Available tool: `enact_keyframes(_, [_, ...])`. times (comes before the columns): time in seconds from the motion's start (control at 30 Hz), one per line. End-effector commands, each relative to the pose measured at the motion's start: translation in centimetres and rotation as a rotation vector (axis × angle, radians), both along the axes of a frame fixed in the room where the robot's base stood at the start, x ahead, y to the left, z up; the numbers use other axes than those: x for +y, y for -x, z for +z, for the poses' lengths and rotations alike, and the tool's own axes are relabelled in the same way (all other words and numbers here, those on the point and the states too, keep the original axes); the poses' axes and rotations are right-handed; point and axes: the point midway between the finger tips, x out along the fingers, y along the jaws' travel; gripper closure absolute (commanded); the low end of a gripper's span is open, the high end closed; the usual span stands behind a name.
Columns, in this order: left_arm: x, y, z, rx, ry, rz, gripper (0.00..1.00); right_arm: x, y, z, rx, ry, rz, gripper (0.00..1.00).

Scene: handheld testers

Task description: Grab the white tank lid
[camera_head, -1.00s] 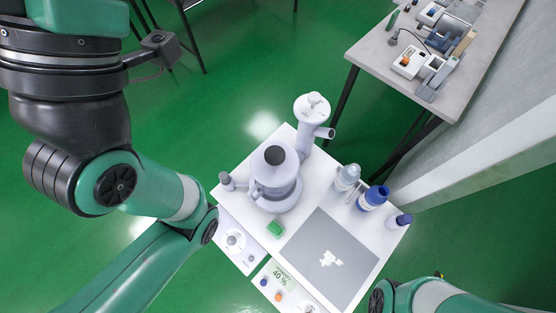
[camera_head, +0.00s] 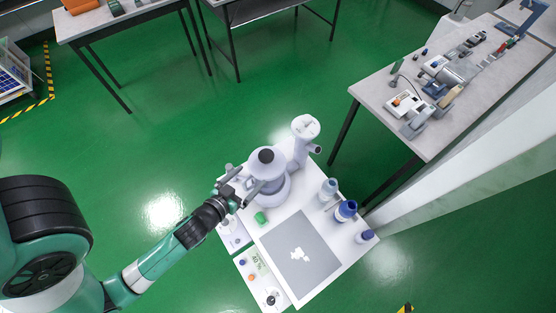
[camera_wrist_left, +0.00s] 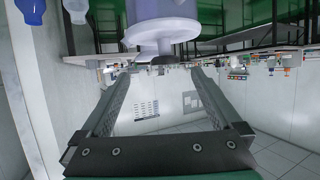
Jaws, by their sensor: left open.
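A pale lavender-white tester with two tanks stands on a white table (camera_head: 318,288). Its tall rear tank carries a white lid (camera_head: 305,126). The nearer, rounder tank (camera_head: 268,180) has a dark round top. My left gripper (camera_head: 238,186) is at the left side of the nearer tank, in front of and below the white lid, apart from it. In the left wrist view my gripper (camera_wrist_left: 160,72) is open, with nothing between the fingers. A pale flanged cylinder (camera_wrist_left: 161,35) of the tester is just beyond the fingertips. My right gripper is out of view.
A clear bottle (camera_head: 328,190), a blue-capped bottle (camera_head: 345,211) and a small dark-capped bottle (camera_head: 365,236) stand right of the tester. A bench (camera_head: 437,142) with instruments stands at right.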

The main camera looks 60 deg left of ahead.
Motion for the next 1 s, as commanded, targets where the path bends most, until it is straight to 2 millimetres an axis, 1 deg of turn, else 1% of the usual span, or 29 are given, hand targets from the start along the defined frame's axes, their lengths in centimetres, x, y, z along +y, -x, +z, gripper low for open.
enact_keyframes(0.03, [0.2, 0.1, 0.5, 0.000, 0.000, 0.009, 0.02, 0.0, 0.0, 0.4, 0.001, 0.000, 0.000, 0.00])
enact_keyframes(0.17, [0.4, -0.3, 0.1, -0.003, 0.000, 0.009, 0.02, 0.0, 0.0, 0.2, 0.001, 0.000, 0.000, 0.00])
enact_keyframes(0.3, [1.6, -2.2, -0.6, -0.006, -0.001, 0.012, 0.02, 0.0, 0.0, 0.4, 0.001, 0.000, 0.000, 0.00])
enact_keyframes(0.4, [2.6, -3.8, -1.4, -0.006, -0.001, 0.011, 0.02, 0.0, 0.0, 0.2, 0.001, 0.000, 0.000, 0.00])
enact_keyframes(0.47, [3.0, -4.5, -1.9, -0.006, -0.001, 0.010, 0.02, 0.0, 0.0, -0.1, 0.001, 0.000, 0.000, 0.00])
enact_keyframes(0.53, [3.3, -5.0, -2.2, -0.004, 0.000, 0.008, 0.02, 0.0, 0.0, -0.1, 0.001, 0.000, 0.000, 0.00])
enact_keyframes(0.73, [3.7, -5.5, -2.4, -0.004, -0.001, 0.008, 0.02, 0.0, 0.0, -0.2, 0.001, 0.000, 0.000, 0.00])
enact_keyframes(0.9, [5.5, -7.6, -3.6, -0.007, -0.001, 0.011, 0.02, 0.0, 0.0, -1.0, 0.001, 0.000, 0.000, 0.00])
enact_keyframes(1.0, [6.0, -8.7, -4.2, -0.005, -0.001, 0.008, 0.02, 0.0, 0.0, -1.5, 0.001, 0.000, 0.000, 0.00])
